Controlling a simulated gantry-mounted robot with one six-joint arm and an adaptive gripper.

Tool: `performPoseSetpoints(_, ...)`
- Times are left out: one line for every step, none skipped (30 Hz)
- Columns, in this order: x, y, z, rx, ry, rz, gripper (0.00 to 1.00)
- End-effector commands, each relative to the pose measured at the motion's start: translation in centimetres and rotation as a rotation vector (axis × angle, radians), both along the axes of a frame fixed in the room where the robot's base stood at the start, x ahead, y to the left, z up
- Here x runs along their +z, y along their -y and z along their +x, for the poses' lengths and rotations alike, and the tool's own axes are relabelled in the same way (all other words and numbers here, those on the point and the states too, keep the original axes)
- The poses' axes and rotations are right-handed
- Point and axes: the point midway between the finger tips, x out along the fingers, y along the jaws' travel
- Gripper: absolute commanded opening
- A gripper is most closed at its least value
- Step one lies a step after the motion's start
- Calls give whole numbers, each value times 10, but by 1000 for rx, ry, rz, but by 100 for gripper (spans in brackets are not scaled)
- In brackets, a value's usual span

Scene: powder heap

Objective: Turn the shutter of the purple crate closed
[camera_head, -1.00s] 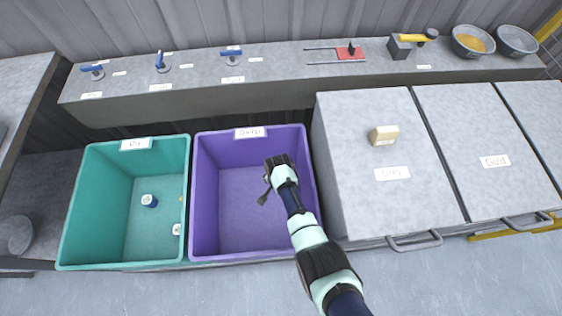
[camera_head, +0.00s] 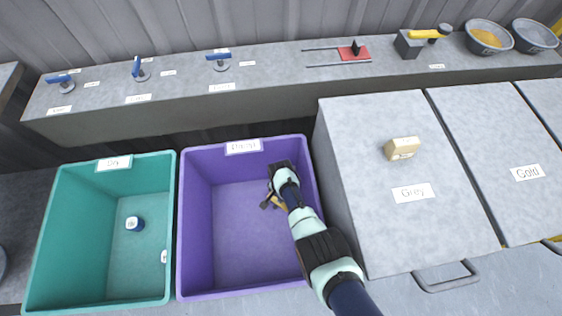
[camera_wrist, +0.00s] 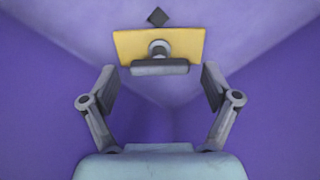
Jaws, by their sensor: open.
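The purple crate (camera_head: 190,225) stands open-topped left of the grey boxes, a label on its far rim. Low inside it, by its right side, is a yellow plate (camera_head: 280,204), mostly hidden by my arm in the head view. In the wrist view the yellow plate (camera_wrist: 190,43) carries a round grey hub and a grey crossbar handle (camera_wrist: 160,67) lying level; it looks like the shutter. My gripper (camera_wrist: 160,80) is open and empty. Its fingers stand left and right of the handle, apart from it in the picture; the depth gap is hard to judge.
A teal crate (camera_head: 170,215) with a small blue-and-white item stands left. Grey boxes (camera_head: 350,200) rise close on the right, one bearing a beige block (camera_head: 402,148). A shelf (camera_head: 285,85) behind holds blue-handled fittings, a red slider, a hammer and bowls.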

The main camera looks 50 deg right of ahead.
Motion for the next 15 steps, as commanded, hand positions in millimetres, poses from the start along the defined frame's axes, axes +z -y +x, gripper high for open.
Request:
performPoseSetpoints(1, 0, 0, 0, 0, 0, 88)
performPoseSetpoints(1, 0, 0, 0, 0, 0, 88)
performPoseSetpoints(1, 0, 0, 0, 0, 0, 88)
performPoseSetpoints(1, 0, 0, 0, 0, 0, 88)
performPoseSetpoints(1, 0, 0, 0, 0, 0, 86)
performPoseSetpoints(1, 0, 0, 0, 0, 0, 79)
performPoseSetpoints(1, 0, 0, 0, 0, 0, 74)
performPoseSetpoints(1, 0, 0, 0, 0, 0, 69)
performPoseSetpoints(1, 0, 0, 0, 0, 0, 62)
performPoseSetpoints(1, 0, 0, 0, 0, 0, 57)
performPoseSetpoints(1, 0, 0, 0, 0, 0, 52)
performPoseSetpoints(1, 0, 0, 0, 0, 0, 46)
performPoseSetpoints(1, 0, 0, 0, 0, 0, 41)
performPoseSetpoints(1, 0, 0, 0, -1, 0, 36)
performPoseSetpoints(1, 0, 0, 0, -1, 0, 29)
